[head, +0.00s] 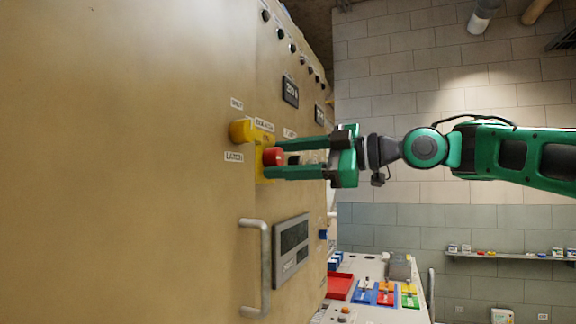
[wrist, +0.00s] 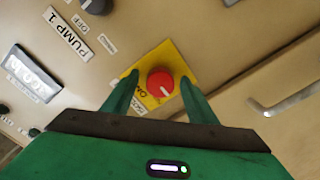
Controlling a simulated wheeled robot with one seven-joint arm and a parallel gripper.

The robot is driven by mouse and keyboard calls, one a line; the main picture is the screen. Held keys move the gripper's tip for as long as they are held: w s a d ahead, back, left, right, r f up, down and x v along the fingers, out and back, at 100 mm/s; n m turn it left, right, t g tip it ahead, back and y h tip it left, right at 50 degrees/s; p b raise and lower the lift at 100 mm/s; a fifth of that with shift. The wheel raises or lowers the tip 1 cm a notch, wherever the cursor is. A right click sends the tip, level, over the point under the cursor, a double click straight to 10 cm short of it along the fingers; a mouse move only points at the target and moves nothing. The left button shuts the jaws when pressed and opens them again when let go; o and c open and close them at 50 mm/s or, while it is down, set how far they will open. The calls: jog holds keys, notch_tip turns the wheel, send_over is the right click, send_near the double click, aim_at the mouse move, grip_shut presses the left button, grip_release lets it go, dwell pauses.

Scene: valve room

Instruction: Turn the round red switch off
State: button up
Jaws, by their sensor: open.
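The round red switch (head: 273,157) sits on a yellow plate (head: 260,170) on the tan panel. In the wrist view the red knob (wrist: 160,82) has a pale pointer line toward its lower right, and its yellow plate (wrist: 181,66) is turned diagonally. My gripper (head: 285,158) is open and level with the switch, one finger above it and one below in the head view. In the wrist view my two fingers (wrist: 158,92) stand on either side of the knob. I cannot tell whether they touch it. Labels by the plate are partly hidden by my fingers.
A yellow knob (head: 241,131) is just left of the switch, and a grey handle (head: 262,270) and display (head: 291,255) are below. In the wrist view a dark knob (wrist: 97,5) is near a PUMP 1 label (wrist: 68,35). A bench with a red tray (head: 340,286) stands beyond.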

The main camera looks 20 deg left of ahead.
jog(key=d, duration=1)
jog(key=shift+s+d+r, duration=0.15)
jog(key=shift+s+d, duration=0.2)
jog(key=shift+d, duration=0.05)
